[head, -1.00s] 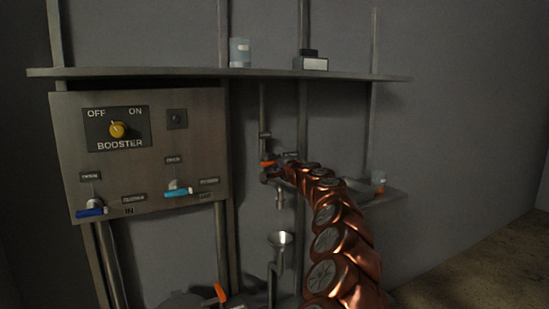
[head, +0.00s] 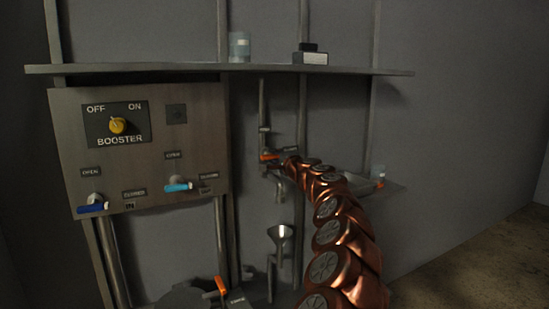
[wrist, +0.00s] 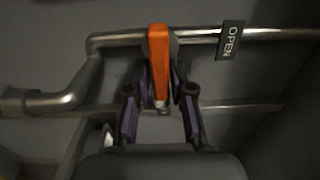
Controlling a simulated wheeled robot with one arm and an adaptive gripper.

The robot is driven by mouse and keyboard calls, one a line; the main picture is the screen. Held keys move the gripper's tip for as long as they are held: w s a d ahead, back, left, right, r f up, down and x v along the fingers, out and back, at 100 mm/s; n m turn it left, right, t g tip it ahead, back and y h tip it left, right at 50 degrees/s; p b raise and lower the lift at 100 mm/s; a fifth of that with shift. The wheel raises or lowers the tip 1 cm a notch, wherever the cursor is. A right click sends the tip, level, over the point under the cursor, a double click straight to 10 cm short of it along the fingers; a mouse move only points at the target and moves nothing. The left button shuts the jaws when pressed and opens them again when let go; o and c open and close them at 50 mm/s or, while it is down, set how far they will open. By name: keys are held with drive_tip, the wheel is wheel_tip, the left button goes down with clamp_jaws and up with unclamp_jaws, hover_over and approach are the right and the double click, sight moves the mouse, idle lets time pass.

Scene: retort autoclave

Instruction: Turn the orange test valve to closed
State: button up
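An orange valve handle (wrist: 158,60) sits on a horizontal metal pipe in the wrist view, its lever pointing down the picture toward my gripper. An OPEN label (wrist: 230,40) is beside it on the right. My gripper (wrist: 160,100) is open, with one dark finger on each side of the lever's lower end. I cannot tell whether either finger touches it. In the head view this orange handle (head: 268,156) is on the pipework below the shelf, at the far end of my copper-coloured arm, which hides most of the gripper.
A second orange handle (head: 221,287) is lower down, near a funnel (head: 281,233). On the left is a panel (head: 150,150) with a yellow booster knob (head: 118,125), a blue lever (head: 91,207) and a cyan lever (head: 179,187). A shelf (head: 180,69) runs above.

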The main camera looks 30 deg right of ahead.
drive_tip(key=shift+o, duration=1.4)
drive_tip(key=shift+a, duration=0.1)
drive_tip(key=shift+s, duration=0.15)
drive_tip(key=shift+s+a, duration=0.1)
drive_tip(key=shift+s, duration=1.7)
drive_tip(key=shift+s+a+r, duration=0.15)
drive_tip(key=shift+s, duration=1.25)
approach(276, 156)
drive_tip(key=shift+s, duration=0.5)
